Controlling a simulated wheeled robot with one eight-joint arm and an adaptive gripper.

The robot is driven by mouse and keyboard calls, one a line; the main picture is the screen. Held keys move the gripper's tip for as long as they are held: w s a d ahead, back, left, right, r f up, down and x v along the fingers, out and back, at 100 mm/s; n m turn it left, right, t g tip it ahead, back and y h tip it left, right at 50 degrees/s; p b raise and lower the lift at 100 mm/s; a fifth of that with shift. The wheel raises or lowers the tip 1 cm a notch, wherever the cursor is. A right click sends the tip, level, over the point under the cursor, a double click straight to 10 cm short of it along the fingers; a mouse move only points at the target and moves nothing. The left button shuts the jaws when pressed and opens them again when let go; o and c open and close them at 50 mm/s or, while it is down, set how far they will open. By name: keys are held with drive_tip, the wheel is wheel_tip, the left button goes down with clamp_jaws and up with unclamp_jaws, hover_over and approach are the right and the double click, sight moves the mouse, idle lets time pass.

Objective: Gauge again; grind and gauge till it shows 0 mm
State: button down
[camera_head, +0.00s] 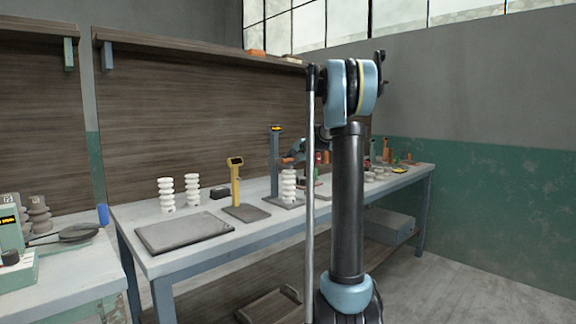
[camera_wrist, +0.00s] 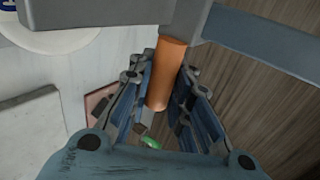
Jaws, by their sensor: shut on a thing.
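In the wrist view my gripper (camera_wrist: 168,70) is shut on an orange cylinder (camera_wrist: 170,78), which lies lengthwise between the two fingers. A grey-blue bar (camera_wrist: 262,42) crosses at the cylinder's upper end; I cannot tell whether they are joined. In the head view a white ribbed piece (camera_head: 288,186) stands upright beside a tall blue post gauge (camera_head: 275,160) with a small lit orange display, too small to read. A yellow post gauge (camera_head: 235,182) with a dark display stands to its left. My arm hides the bench behind it, and my gripper is not clear in this view.
Two more white ribbed pieces (camera_head: 166,192) (camera_head: 192,188) stand behind a flat grey plate (camera_head: 180,232). A dark block (camera_head: 219,192) lies near them. Several small things crowd the bench's right end. A separate bench (camera_head: 85,275) is at left. The floor (camera_head: 430,285) at right is clear.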

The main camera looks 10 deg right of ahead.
drive_tip(key=shift+f, duration=0.4)
idle(3.4)
drive_tip(key=shift+r, duration=0.1)
drive_tip(key=shift+r, duration=4.45)
drive_tip(key=c, duration=0.6)
unclamp_jaws()
drive_tip(key=v, duration=0.8)
drive_tip(key=shift+s, duration=0.1)
